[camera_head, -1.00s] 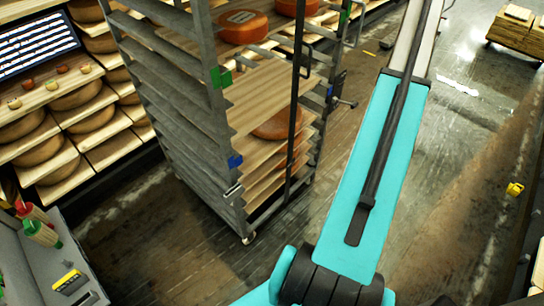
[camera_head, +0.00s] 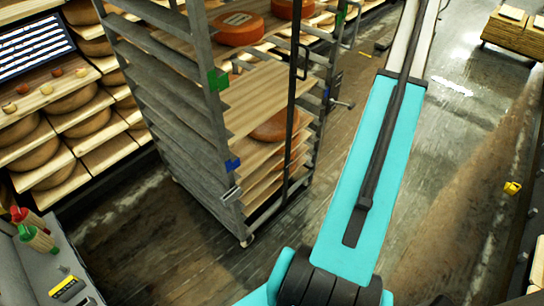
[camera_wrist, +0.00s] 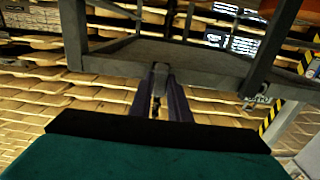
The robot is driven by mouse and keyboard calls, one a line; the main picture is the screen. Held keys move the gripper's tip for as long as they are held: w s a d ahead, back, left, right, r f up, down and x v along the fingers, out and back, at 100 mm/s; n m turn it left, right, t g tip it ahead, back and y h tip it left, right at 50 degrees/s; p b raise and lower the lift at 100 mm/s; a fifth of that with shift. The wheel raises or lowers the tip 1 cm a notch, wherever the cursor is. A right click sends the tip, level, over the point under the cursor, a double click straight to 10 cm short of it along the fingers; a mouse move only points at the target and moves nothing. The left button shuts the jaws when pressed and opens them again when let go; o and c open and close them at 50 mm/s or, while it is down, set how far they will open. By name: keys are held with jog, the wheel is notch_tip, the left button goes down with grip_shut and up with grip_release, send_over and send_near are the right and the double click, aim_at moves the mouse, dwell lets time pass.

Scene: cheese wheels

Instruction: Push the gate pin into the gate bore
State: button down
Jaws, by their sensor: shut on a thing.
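In the wrist view my gripper (camera_wrist: 158,105) points at a grey metal crossbar (camera_wrist: 115,55) of a rack frame. Its two dark fingers are close together, shut on a small dark thing between them, which I take to be the gate pin (camera_wrist: 156,104). Most of it is hidden by the fingers. I cannot make out the gate bore. In the head view the rack (camera_head: 222,130) stands upright with a black vertical gate bar (camera_head: 292,95) on its open side. A latch handle (camera_head: 341,104) sticks out from its right post. My gripper is outside the head view.
Orange cheese wheels (camera_head: 239,29) lie on the rack's boards. Wall shelves with more wheels (camera_head: 75,95) stand at the left. A grey surface with bottles (camera_head: 38,238) is at lower left. The floor right of the rack is open, with a small yellow thing (camera_head: 512,188).

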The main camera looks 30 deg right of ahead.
jog(key=shift+s+d, duration=0.15)
jog(key=shift+s, duration=0.05)
jog(key=shift+s, duration=0.2)
jog(key=shift+b+v, duration=0.95)
jog(key=shift+v, duration=1.2)
dwell(0.4)
jog(key=shift+b+v, duration=0.5)
jog(key=shift+v, duration=0.9)
jog(key=a+m+h+p, duration=0.1)
jog(key=h+p, duration=0.1)
jog(key=p, duration=0.1)
jog(key=w+a+m+h+p, duration=0.1)
jog(key=p, duration=0.2)
jog(key=a+m+h+p, duration=0.1)
jog(key=a+h+p, duration=0.1)
jog(key=p, duration=0.1)
jog(key=shift+w+m+t+h+p, duration=0.3)
jog(key=shift+p, duration=0.05)
